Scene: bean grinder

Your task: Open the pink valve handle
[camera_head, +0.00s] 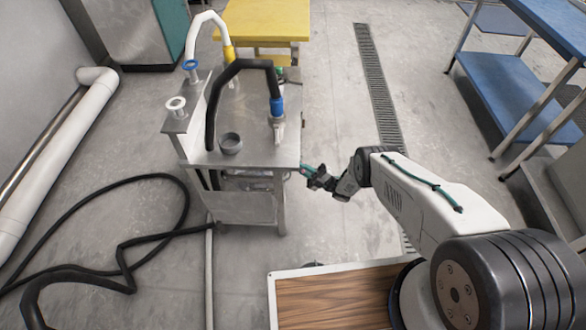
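I see no clearly pink valve handle. A steel cart (262,150) stands left of centre. On its raised left panel are a blue round fitting (191,65) and a pale round fitting (176,103); I cannot tell whether the pale one is a pinkish handle. My gripper (308,174) is just right of the cart's front right corner, pointing left. It is small and dark in the picture, so I cannot tell whether its fingers are apart or whether it touches the cart. No held object shows.
A black hose (240,65) with a blue end (277,105) arches over the cart, near a grey cup (231,143). Black hose (130,240) lies looped on the floor at left. A blue table (520,75) stands right.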

